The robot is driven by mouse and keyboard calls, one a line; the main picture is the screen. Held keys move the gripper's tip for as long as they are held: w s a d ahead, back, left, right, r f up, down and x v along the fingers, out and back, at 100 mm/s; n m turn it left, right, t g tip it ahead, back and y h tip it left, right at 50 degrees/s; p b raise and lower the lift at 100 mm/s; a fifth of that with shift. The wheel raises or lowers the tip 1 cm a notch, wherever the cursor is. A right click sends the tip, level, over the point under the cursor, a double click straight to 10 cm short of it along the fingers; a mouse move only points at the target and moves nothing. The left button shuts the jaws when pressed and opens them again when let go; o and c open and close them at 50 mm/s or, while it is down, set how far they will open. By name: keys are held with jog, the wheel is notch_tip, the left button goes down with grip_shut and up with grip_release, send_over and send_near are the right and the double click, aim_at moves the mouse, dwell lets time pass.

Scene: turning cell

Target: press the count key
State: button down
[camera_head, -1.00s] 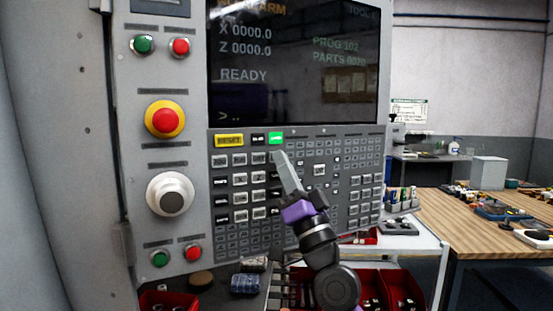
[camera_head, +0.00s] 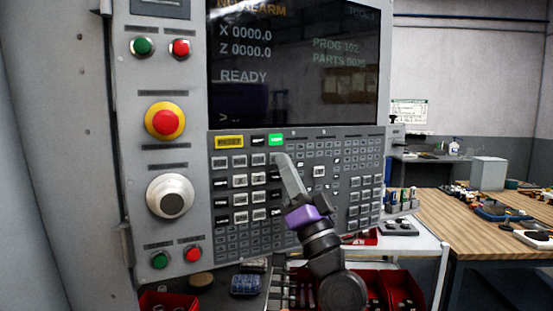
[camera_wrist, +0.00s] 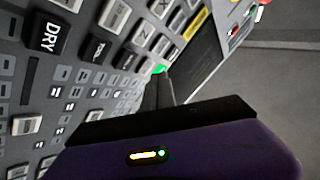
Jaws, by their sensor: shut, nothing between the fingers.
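The control panel's keypad (camera_head: 235,235) fills the lower half of the machine front in the head view, with rows of grey, white and black keys. A lit green key (camera_head: 276,140) and a yellow key (camera_head: 229,142) sit in its top row. My gripper (camera_head: 281,157) is shut and empty, its tip just below the green key and close to the panel; I cannot tell whether it touches. In the wrist view the green key (camera_wrist: 160,69) shows just beyond the finger tips, partly hidden. A count key's label is too small to read.
The screen (camera_head: 293,65) above reads READY. A red emergency stop (camera_head: 165,122) on yellow and a white dial (camera_head: 171,196) are at left. Red bins (camera_head: 400,290) and a cart stand below. A wooden bench (camera_head: 450,225) is at right.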

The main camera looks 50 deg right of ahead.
jog(key=shift+s+a+p, duration=0.15)
jog(key=shift+s+a, duration=0.15)
jog(key=shift+s, duration=0.45)
jog(key=shift+s+a+p, duration=0.2)
jog(key=shift+s+a, duration=0.1)
jog(key=shift+s, duration=0.5)
jog(key=shift+s+a+p, duration=0.15)
jog(key=shift+s+a, duration=0.15)
jog(key=shift+s, duration=0.45)
